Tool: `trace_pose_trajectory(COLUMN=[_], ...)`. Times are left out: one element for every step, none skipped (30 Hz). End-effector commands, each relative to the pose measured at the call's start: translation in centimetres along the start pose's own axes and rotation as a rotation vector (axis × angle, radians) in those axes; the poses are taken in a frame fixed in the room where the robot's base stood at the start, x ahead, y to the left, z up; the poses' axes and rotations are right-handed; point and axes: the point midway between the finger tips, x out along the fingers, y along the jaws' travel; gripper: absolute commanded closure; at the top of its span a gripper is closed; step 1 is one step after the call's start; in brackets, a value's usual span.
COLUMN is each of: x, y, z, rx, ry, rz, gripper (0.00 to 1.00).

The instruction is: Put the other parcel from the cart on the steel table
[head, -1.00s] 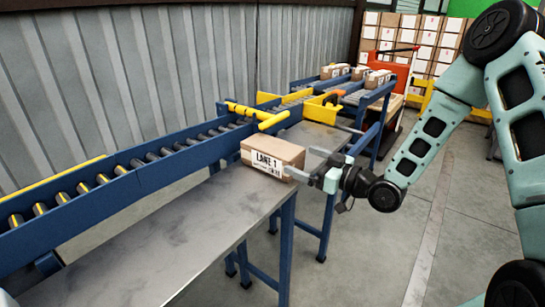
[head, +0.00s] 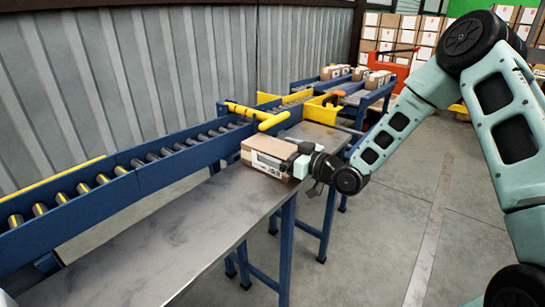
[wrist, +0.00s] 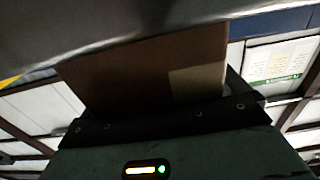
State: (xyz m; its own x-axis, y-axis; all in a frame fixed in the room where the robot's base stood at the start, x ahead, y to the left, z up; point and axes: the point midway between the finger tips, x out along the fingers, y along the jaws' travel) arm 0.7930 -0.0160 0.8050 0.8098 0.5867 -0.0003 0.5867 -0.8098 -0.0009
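A brown carton (head: 268,148) sits on the near steel table (head: 205,225), beside the blue roller conveyor. My gripper (head: 270,163) is at it from the right, with one grey finger lying along its front face and covering most of the label. In the wrist view the carton (wrist: 150,70) fills the space right in front of my gripper, with a paler patch at one side. Whether the fingers press on the carton cannot be told.
A blue roller conveyor (head: 150,160) with yellow rails runs along the table's left side. Several cartons (head: 378,79) lie on rollers farther back, with an orange cart frame (head: 402,72) behind. Stacked boxes stand at the back. The floor at right is clear.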

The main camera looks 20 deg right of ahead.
Motion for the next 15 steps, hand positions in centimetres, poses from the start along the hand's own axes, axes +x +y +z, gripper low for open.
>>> trace_pose_trajectory(x=[-0.02, -0.02, -0.02, -0.03, -0.03, -0.03, -0.01, -0.01, -0.01, -0.01, -0.01, -0.01, -0.01, -0.01, -0.01], y=[0.0, 0.01, 0.01, 0.01, 0.01, 0.01, 0.01, 0.01, 0.01, 0.01, 0.01, 0.01, 0.01, 0.01, 0.0], z=[-0.01, -0.01, -0.01, -0.01, -0.01, -0.01, -0.1, -0.11, -0.11, -0.11, -0.11, -0.12, -0.15, -0.21, -0.34], rx=[0.0, 0.0, 0.0, 0.0, 0.0, -0.001, -0.001, -0.001, -0.001, -0.001, -0.001, -0.001, -0.002, -0.002, -0.002], ry=[0.0, 0.0, 0.0, 0.0, 0.0, 0.0, 0.003, 0.003, 0.003, 0.003, 0.003, 0.003, 0.003, 0.003, 0.003], rz=[0.0, 0.0, 0.0, 0.0, 0.0, 0.0, 0.0, 0.0, 0.0, 0.0, 0.0, 0.0, 0.0, 0.0, 0.0], gripper=[0.14, 0.22, 0.33, 0.42, 0.5, 0.57, 0.57, 0.62, 0.62, 0.61, 0.61, 0.61, 0.61, 0.61, 0.61])
